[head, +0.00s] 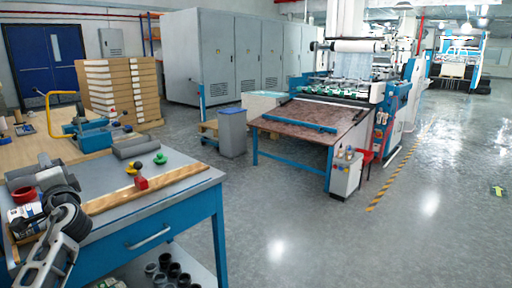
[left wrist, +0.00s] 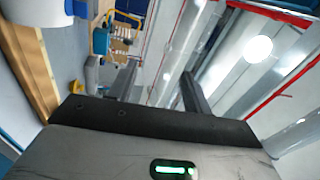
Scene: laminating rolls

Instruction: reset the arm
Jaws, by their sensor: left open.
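My left gripper shows in the left wrist view (left wrist: 158,92). Its two dark fingers are apart with nothing between them, and they point toward the far wall and ceiling. In the head view my left arm comes in at the lower left, over the near left corner of the blue-framed workbench (head: 110,238). The fingers are hard to make out there. My right arm and gripper are in neither view.
On the bench lie grey rolls (head: 136,146), a red block (head: 141,183), a yellow piece (head: 132,171), a green piece (head: 159,158), a red ring (head: 24,194) and a wooden strip (head: 150,188). A laminating machine (head: 345,90) stands beyond. The floor (head: 290,230) at right is clear.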

